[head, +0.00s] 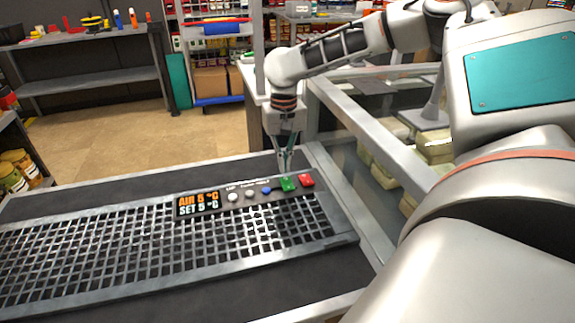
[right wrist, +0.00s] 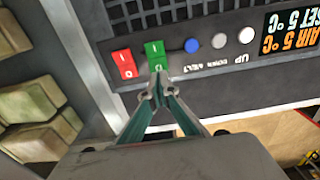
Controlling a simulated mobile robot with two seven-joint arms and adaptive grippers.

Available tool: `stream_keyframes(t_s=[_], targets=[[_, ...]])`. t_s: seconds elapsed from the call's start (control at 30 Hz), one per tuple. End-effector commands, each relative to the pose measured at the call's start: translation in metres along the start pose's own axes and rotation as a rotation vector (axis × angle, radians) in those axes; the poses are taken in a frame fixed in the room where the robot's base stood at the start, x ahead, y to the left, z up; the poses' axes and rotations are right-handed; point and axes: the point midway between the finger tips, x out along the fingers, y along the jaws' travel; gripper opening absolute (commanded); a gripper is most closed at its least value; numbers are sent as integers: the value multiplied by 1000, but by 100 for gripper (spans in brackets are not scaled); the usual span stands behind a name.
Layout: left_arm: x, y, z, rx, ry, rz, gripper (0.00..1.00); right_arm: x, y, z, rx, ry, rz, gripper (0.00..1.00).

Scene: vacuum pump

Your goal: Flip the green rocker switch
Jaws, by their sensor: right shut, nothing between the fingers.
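The green rocker switch (head: 287,184) sits on the control panel (head: 216,193) between the blue button and the red switch. In the right wrist view the green switch (right wrist: 156,56) shows I and O marks. My right gripper (head: 285,172) points down over the panel, its fingers shut and empty. In the right wrist view its fingertips (right wrist: 157,88) are right at the O end of the green switch; I cannot tell whether they touch it. My left gripper is not in view.
A red rocker switch (head: 306,180) is just right of the green one. A blue button (head: 266,189) and pale buttons lie to its left, beside the display (head: 198,203). A metal grille (head: 150,245) spans the front. A glass-sided case with wrapped blocks (head: 434,147) stands at the right.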

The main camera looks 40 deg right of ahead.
Motion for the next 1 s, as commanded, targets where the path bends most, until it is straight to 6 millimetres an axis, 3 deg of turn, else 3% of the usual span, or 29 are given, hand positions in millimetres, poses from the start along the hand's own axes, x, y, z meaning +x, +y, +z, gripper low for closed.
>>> stream_keyframes(t_s=[1.0], targets=[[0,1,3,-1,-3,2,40,6,0,0,0,-1,1,0]])
